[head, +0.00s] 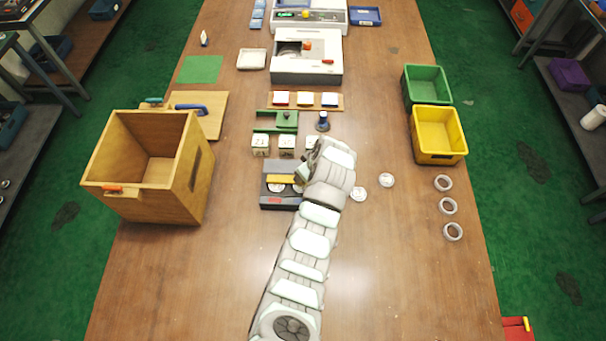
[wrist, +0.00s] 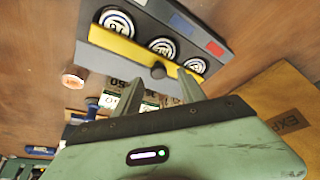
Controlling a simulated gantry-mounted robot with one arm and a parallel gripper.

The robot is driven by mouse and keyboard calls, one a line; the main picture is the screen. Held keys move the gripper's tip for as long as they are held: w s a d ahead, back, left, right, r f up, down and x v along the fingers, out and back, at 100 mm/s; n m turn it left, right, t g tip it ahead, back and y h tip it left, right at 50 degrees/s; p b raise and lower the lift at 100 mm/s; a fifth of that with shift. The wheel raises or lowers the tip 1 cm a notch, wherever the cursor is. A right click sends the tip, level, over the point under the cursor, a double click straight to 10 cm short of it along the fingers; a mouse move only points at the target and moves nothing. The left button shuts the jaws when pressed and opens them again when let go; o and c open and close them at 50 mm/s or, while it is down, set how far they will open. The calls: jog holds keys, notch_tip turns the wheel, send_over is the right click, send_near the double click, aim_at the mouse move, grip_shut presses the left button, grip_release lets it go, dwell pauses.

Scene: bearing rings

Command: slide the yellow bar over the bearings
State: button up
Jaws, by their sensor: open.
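The yellow bar (wrist: 130,53) with a dark round knob (wrist: 157,70) lies along one side of the dark grey fixture (wrist: 215,28). Three round bearings with white and dark faces sit in the fixture: one (wrist: 117,22), a middle one (wrist: 163,47) and one at the far right (wrist: 196,65). The bar runs beside them and leaves their faces mostly uncovered. The bar (head: 281,178) and fixture (head: 268,168) also show in the head view, partly hidden by my arm. My gripper (wrist: 158,88) is open and empty, its fingertips near the knob; contact cannot be told.
A wooden box (head: 190,185) stands left of the fixture. Several loose rings lie to the right, one (head: 386,180) near my arm. Yellow (head: 440,155) and green (head: 405,88) bins stand beyond. Marked blocks (head: 287,152) sit behind the fixture. The front tabletop is clear beside my arm.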

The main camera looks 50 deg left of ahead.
jog(key=b+v, duration=0.1)
jog(key=v, duration=0.6)
jog(key=shift+r, duration=0.3)
jog(key=shift+d, duration=0.15)
